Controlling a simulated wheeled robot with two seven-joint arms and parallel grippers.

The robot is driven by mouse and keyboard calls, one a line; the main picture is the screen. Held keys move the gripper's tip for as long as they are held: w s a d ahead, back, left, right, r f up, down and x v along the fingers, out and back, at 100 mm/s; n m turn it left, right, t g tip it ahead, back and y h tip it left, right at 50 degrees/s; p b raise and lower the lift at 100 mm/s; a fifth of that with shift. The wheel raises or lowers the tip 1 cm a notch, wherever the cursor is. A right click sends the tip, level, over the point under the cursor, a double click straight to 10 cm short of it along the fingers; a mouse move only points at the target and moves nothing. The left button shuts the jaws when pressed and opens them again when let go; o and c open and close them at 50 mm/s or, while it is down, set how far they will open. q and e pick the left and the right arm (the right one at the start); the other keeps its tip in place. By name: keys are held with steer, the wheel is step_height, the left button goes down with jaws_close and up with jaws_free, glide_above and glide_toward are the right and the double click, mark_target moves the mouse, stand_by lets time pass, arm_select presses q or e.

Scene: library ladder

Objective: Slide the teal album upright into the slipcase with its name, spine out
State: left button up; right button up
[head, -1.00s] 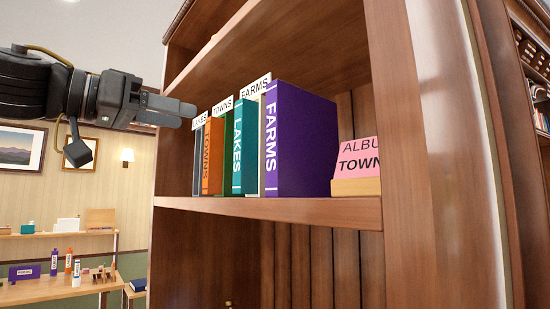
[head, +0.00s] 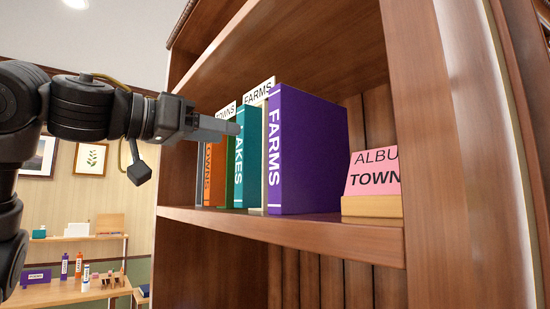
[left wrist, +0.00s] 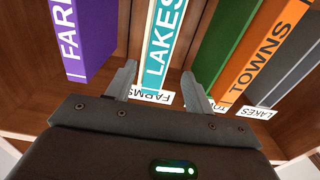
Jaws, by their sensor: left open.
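The teal album (head: 249,150), marked LAKES, stands upright on the shelf with its spine out, left of the purple FARMS album (head: 308,155). In the left wrist view, which is upside down, the teal spine (left wrist: 161,45) lies between the two fingers of my left gripper (left wrist: 159,74). The gripper (head: 232,128) is open in front of the spine; contact cannot be told. A LAKES tag (left wrist: 254,112) shows by a dark grey case (left wrist: 288,62), beyond the orange album. My right gripper is out of view.
An orange TOWNS album (head: 214,172) and a green case or album (left wrist: 226,40) stand left of the teal one. TOWNS (head: 225,111) and FARMS (head: 259,92) tags rise above the row. A pink ALBUM TOWN sign (head: 373,173) stands right; bare shelf (head: 320,226) lies in front.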

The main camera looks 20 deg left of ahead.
mark_target(243, 137)
arm_select(q)
steer(key=p+x, duration=0.3)
steer(key=x, duration=0.2)
steer(key=shift+d, duration=0.3)
steer(key=shift+s+a, duration=0.1)
steer(key=shift+s, duration=0.1)
steer(key=shift+c, duration=1.2)
jaws_close()
